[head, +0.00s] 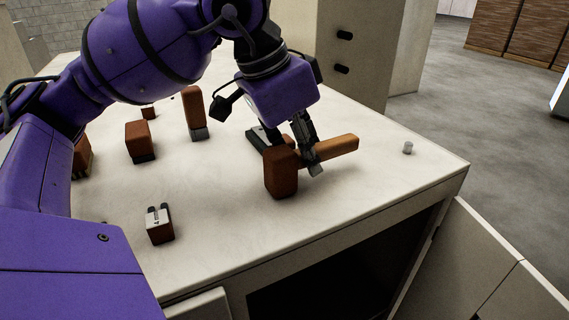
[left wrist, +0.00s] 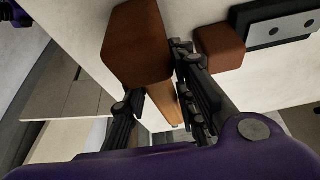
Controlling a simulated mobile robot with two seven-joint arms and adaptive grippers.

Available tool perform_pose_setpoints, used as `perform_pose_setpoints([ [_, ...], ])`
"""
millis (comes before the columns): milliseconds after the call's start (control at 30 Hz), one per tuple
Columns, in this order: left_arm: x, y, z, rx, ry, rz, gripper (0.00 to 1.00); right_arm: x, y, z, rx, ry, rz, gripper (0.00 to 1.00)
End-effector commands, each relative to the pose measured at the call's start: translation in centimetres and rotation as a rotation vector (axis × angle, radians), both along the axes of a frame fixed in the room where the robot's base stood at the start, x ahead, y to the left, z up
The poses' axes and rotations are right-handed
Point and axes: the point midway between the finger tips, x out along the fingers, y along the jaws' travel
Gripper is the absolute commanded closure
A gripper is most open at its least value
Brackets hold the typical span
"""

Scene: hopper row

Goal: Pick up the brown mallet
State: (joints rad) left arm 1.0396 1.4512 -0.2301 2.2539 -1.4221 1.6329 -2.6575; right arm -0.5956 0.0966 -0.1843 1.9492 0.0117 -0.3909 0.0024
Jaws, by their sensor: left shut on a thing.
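The brown mallet lies on the white worktop near its front edge. Its blocky dark-brown head (head: 281,174) is at the left and its lighter handle (head: 338,147) points right. My left gripper (head: 311,160) comes down from above, with its fingers on the handle close to the head. In the left wrist view the head (left wrist: 138,45) is at upper middle, and the handle (left wrist: 163,102) runs between the two fingers (left wrist: 158,84). The gripper is shut on the handle, part of which the fingers hide. I cannot tell whether the mallet touches the worktop. My right gripper is not in view.
A brown block with a pale top (head: 159,224) stands at front left. Brown blocks with dark bases (head: 139,138) and a taller one (head: 193,108) stand farther back. A small grey peg (head: 408,147) is at right. A cabinet door (head: 490,265) hangs open below.

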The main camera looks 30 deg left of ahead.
Motion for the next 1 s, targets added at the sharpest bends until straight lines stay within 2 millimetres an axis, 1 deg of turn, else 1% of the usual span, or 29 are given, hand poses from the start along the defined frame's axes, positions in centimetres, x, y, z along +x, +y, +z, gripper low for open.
perform_pose_setpoints([
  [200, 0.0, 0.0, 0.1, -0.001, 0.0, 0.0, 1.0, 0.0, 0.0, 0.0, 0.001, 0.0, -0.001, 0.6],
  [333, 0.1, 0.0, 0.7, -0.001, -0.002, 0.0, 1.0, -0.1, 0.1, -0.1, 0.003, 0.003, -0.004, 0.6],
  [467, 0.1, -0.1, 2.1, -0.002, -0.003, 0.0, 1.0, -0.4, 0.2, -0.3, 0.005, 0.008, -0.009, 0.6],
  [533, 0.1, -0.1, 3.2, -0.003, -0.005, -0.002, 1.0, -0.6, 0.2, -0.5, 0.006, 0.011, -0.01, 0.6],
  [667, -1.9, -0.4, 5.5, 0.0, -0.006, -0.003, 1.0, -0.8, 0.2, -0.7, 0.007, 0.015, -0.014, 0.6],
  [800, -4.2, -0.7, 8.5, -0.002, -0.009, -0.003, 1.0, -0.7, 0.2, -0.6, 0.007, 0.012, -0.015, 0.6],
  [867, -5.2, -0.9, 9.6, 0.0, -0.008, -0.003, 1.0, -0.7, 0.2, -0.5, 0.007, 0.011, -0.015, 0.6],
  [1000, -8.2, -1.3, 10.6, 0.0, -0.006, -0.003, 1.0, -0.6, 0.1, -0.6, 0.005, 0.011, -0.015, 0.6],
])
